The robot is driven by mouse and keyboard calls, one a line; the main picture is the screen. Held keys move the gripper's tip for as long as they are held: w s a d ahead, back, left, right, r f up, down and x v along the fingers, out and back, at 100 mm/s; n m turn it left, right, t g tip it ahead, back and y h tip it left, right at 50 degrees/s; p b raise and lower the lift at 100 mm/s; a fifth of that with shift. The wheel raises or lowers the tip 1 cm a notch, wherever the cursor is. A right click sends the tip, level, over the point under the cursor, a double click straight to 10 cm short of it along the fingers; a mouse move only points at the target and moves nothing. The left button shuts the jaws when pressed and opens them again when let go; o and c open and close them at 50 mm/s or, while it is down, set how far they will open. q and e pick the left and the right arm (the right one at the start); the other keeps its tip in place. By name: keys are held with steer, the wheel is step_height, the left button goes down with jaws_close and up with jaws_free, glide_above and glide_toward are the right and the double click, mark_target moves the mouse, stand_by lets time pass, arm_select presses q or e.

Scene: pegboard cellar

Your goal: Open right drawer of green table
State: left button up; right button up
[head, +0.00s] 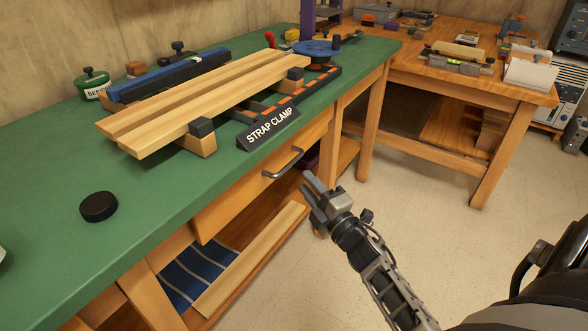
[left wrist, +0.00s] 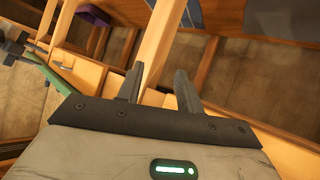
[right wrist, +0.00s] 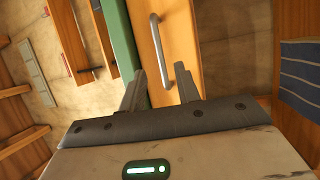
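The green table (head: 150,246) runs from the lower left to the middle of the head view. Under its top is a light wooden drawer front (head: 232,203) with a grey bar handle (head: 283,163). The drawer looks shut. My right gripper (head: 306,183) is just right of and below the handle in the head view, apart from it. In the right wrist view the open fingers (right wrist: 160,90) point at the drawer front, with the handle (right wrist: 160,50) ahead between them. My left gripper (left wrist: 158,86) is open and empty; it is outside the head view.
On the green top are wooden boards (head: 200,105), a strap clamp sign (head: 268,128) and a black puck (head: 98,207). A lower shelf holds a blue striped thing (head: 195,272) and a plank (head: 250,262).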

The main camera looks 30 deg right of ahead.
steer(key=w+r, duration=0.1)
steer(key=w, duration=0.5)
steer(key=shift+w, duration=0.3)
jaws_close()
